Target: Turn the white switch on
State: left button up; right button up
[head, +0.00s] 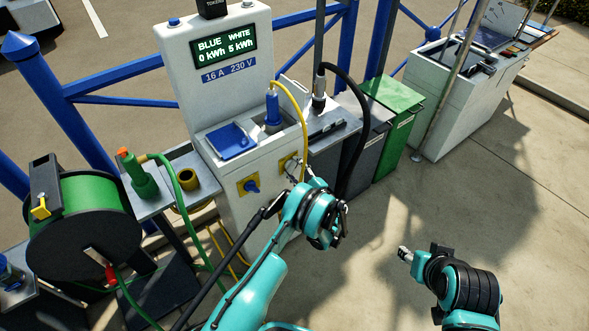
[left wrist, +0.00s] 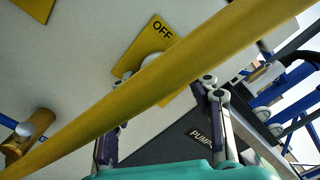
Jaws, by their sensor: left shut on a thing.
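The white switch (left wrist: 150,61) is a pale round knob on a yellow plate marked OFF; its lower part is hidden behind a yellow cable (left wrist: 150,85). In the head view its plate (head: 287,162) is on the front of the white power pedestal (head: 232,95), partly covered by my gripper. My left gripper (head: 296,171) is at this switch, its two fingers on either side of it in the left wrist view (left wrist: 160,110). It is shut on the switch, but the cable hides the contact. My right gripper (head: 404,254) is over bare floor; its jaws are unclear.
A second yellow plate with a blue knob (head: 251,186) is left of the white switch. The yellow cable runs from a blue plug (head: 273,107) down past my left gripper. A green hose reel (head: 85,225) is at left and a green bin (head: 402,115) at right. Floor at right is clear.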

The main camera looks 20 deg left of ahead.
pick_arm(q)
jog(key=shift+m, duration=0.8)
jog(key=o, duration=1.2)
jog(key=shift+c, duration=0.2)
jog(key=v, duration=1.2)
jog(key=shift+a, duration=0.1)
